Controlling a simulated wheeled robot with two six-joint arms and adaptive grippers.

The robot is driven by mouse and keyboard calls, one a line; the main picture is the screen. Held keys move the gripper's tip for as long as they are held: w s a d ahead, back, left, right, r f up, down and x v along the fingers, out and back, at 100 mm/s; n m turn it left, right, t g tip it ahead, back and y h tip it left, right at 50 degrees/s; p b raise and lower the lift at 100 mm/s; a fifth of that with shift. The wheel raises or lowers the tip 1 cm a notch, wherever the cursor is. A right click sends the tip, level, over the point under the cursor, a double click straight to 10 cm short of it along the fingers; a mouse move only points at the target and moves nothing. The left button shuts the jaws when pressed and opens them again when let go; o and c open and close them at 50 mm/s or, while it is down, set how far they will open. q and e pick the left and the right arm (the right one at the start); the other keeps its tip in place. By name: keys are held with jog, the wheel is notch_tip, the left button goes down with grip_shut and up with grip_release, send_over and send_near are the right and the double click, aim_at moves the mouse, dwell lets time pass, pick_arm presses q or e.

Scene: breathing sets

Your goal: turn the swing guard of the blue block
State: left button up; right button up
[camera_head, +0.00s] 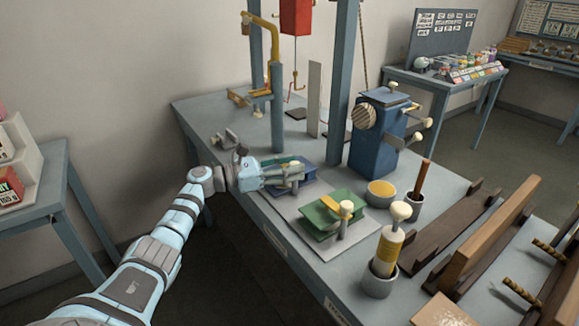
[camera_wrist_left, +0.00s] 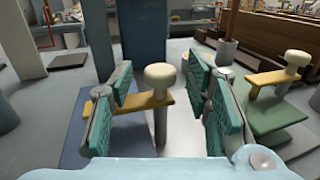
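The blue block (camera_head: 312,188) is a low block on the pale plate, partly hidden behind my left gripper (camera_head: 290,172) in the head view. In the left wrist view the blue block (camera_wrist_left: 118,143) lies below and left of centre. Its swing guard (camera_wrist_left: 139,103) is a flat yellow bar ending in a post with a cream knob (camera_wrist_left: 160,76). My left gripper (camera_wrist_left: 165,98) is open, with teal pads on both sides of the knob and post. Gaps show on both sides of the post; contact with the bar's left part is unclear. My right gripper is out of view.
The green block (camera_head: 325,218) with its own yellow guard and knob (camera_head: 346,208) stands close beside, nearer the front. A blue upright post (camera_head: 342,80) rises behind. A knobbed cylinder in a cup (camera_head: 381,276), a yellow-filled bowl (camera_head: 380,193) and a blue machine (camera_head: 372,145) stand to the right.

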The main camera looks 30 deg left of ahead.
pick_arm(q)
jog(key=v, duration=1.2)
jog(key=shift+a, duration=0.1)
